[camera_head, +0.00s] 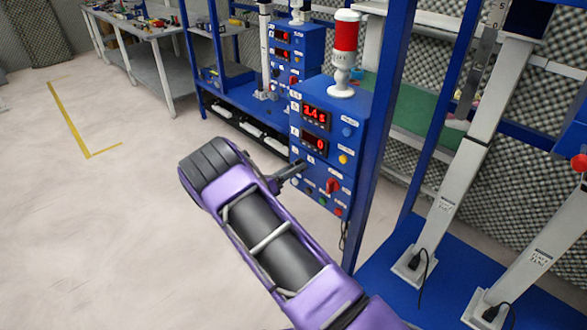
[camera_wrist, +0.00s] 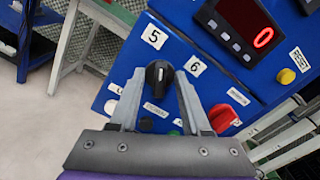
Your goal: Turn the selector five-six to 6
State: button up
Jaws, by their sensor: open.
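The black selector knob (camera_wrist: 159,73) sits on the blue control panel (camera_wrist: 115,75), below the labels 5 (camera_wrist: 154,36) and 6 (camera_wrist: 196,66). Its pale mark runs roughly upward in the wrist view and seems to line up more with 5 than 6. My gripper (camera_wrist: 160,80) is open, with one finger on each side of the knob. I cannot tell whether either finger touches it. In the head view my gripper (camera_head: 291,172) reaches the left edge of the control box (camera_head: 348,150), and the knob is hidden there.
A red rotary switch (camera_head: 332,186) and several small buttons are close by on the panel. Displays read 2.4 or similar (camera_head: 315,115) and 0 (camera_head: 314,141). A red-topped beacon (camera_head: 345,45) stands on the box. A blue post (camera_head: 385,110) stands at right. The floor at left is clear.

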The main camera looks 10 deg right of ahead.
grip_shut()
jog(key=shift+f+m+b, duration=0.1)
jog(key=shift+m+b, duration=0.25)
jog(key=shift+m, duration=0.05)
jog(key=m+b, duration=0.8)
jog(key=m, duration=0.3)
jog(key=shift+s, duration=0.15)
dwell(0.4)
grip_release()
dwell(0.3)
